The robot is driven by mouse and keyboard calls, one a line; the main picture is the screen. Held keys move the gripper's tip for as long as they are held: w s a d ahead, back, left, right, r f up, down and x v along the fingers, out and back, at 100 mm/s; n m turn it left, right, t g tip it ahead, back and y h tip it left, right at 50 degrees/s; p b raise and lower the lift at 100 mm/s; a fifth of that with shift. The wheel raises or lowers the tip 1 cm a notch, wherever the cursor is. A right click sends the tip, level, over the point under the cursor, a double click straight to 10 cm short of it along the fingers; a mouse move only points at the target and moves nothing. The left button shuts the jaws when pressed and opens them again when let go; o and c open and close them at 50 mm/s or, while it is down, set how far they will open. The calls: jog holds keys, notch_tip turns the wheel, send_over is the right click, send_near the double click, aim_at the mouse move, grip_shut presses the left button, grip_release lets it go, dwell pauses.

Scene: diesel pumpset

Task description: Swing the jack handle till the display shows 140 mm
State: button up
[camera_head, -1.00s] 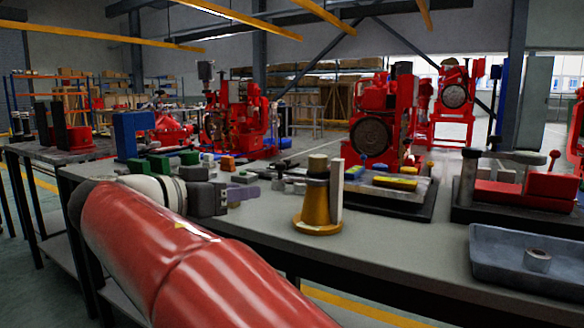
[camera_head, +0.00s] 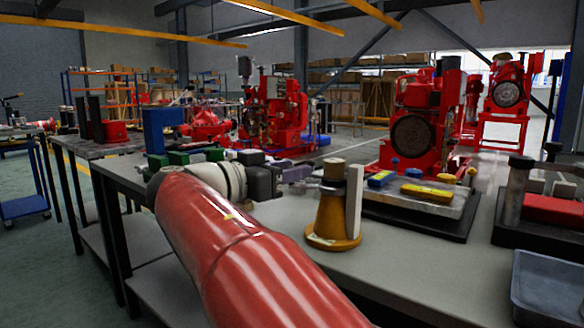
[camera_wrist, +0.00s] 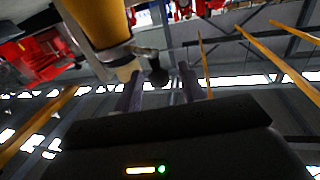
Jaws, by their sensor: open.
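An orange-yellow conical jack (camera_head: 334,222) with a tan top stands on the grey workbench in the head view. A white upright plate (camera_head: 354,202) is at its right side; no reading shows on it. My gripper (camera_head: 300,173) is just left of the jack's upper part, its purple fingers pointing towards it. In the wrist view the orange jack body (camera_wrist: 95,22) is at the upper left, tilted. A dark bar with a rounded end (camera_wrist: 157,72), perhaps the handle, appears between or beyond the open fingers of my gripper (camera_wrist: 160,88). I cannot tell whether they touch it.
A blue-grey tray (camera_head: 548,290) is at the right front. Green blocks (camera_head: 185,157) and a blue block (camera_head: 163,130) sit at the left. Red engines (camera_head: 415,118) stand behind. Bare bench is right of the jack.

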jog(key=shift+w+d, duration=0.25)
jog(key=shift+d, duration=0.05)
grip_shut()
jog(key=shift+s+f+b, duration=0.1)
jog(key=shift+f+b, duration=0.05)
jog(key=shift+b, duration=0.25)
